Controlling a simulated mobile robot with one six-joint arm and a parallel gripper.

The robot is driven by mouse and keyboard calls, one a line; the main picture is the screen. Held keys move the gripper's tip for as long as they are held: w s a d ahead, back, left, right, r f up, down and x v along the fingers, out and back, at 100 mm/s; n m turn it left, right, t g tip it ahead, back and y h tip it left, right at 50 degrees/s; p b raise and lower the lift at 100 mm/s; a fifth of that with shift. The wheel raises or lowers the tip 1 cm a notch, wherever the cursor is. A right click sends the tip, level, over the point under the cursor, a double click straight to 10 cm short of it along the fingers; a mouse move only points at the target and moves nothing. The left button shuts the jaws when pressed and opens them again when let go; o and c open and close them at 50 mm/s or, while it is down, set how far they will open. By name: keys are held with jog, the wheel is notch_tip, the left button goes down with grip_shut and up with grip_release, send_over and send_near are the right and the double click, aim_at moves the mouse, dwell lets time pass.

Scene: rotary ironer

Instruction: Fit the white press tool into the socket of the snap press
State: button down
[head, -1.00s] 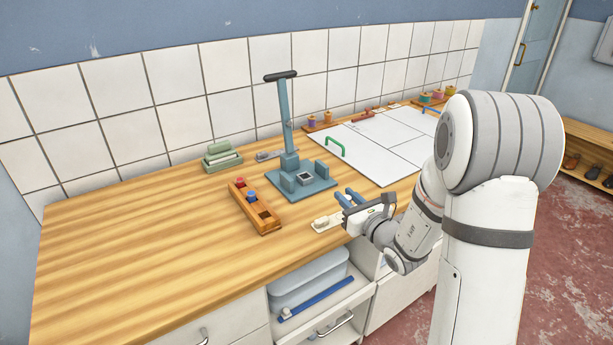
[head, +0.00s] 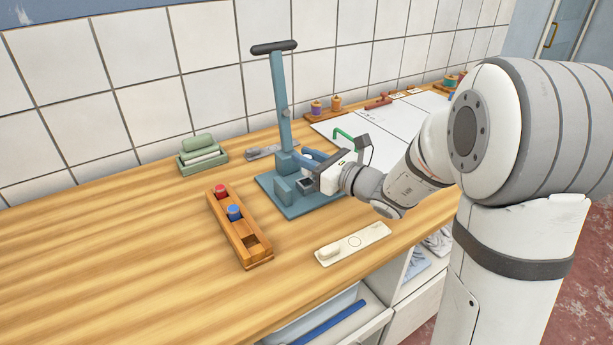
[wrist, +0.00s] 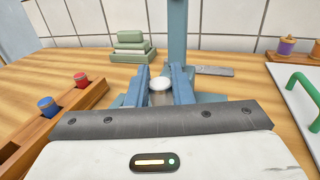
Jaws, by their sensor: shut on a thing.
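The snap press (head: 282,105) is blue-grey, with a tall column and a dark handle bar, on a flat base. Its socket (head: 305,184) shows as a small dark square on the base, partly covered by my gripper. My gripper (head: 303,158) is over the press base, coming from the right. In the wrist view, my gripper (wrist: 160,88) is shut on the white press tool (wrist: 159,83), whose round white top shows between the blue fingers. The tool's lower end is hidden, so I cannot tell whether it touches the socket.
A wooden rack (head: 228,218) with a red and a blue tool and an empty slot stands left of the press. A cream plate (head: 365,240) lies in front. A green box (head: 202,155) stands behind left. A white board with a green handle (head: 344,133) lies right.

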aim_at(307, 174)
notch_tip(307, 174, down, 4)
jog(key=shift+s+f+b, duration=0.1)
jog(key=shift+f+b, duration=0.1)
jog(key=shift+b, duration=0.1)
jog(key=shift+r, duration=0.1)
